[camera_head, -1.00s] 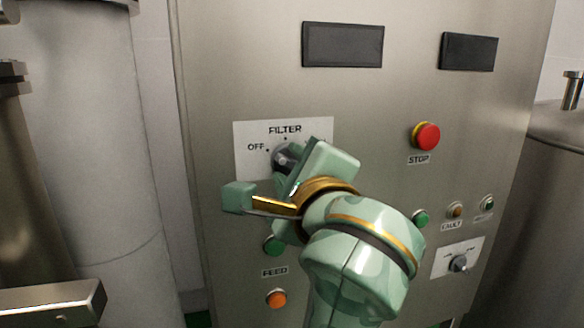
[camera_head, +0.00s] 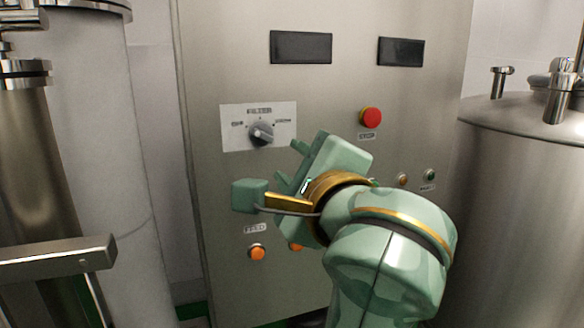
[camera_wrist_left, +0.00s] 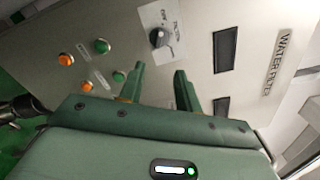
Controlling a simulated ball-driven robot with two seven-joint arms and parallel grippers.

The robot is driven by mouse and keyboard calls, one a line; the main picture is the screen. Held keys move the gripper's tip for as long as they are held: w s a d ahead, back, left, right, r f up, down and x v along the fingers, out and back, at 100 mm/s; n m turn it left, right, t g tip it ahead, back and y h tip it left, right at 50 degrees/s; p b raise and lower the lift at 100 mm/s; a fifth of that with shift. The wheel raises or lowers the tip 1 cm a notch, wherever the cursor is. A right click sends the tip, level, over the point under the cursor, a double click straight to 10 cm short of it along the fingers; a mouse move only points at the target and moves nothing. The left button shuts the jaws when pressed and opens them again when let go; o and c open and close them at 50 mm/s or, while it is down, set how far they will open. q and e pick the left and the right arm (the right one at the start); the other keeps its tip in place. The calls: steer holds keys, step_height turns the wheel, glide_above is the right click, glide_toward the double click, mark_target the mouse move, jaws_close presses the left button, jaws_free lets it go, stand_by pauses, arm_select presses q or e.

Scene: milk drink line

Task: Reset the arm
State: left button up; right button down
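My left gripper (camera_head: 289,162) is in front of the grey control panel (camera_head: 225,60), below and to the right of the filter knob (camera_head: 262,132). The gripper is open, with a clear gap between its two fingers in the left wrist view (camera_wrist_left: 158,76), and nothing is between them. The dark knob sits on a white label plate and shows whole, apart from the fingers; it also shows in the left wrist view (camera_wrist_left: 158,38). My right gripper is in neither view.
The panel has a red stop button (camera_head: 371,117), orange buttons (camera_head: 257,252) and dark displays (camera_head: 301,47). A steel tank (camera_head: 520,170) stands at the right. Pipework with a metal bar (camera_head: 55,253) is at the left.

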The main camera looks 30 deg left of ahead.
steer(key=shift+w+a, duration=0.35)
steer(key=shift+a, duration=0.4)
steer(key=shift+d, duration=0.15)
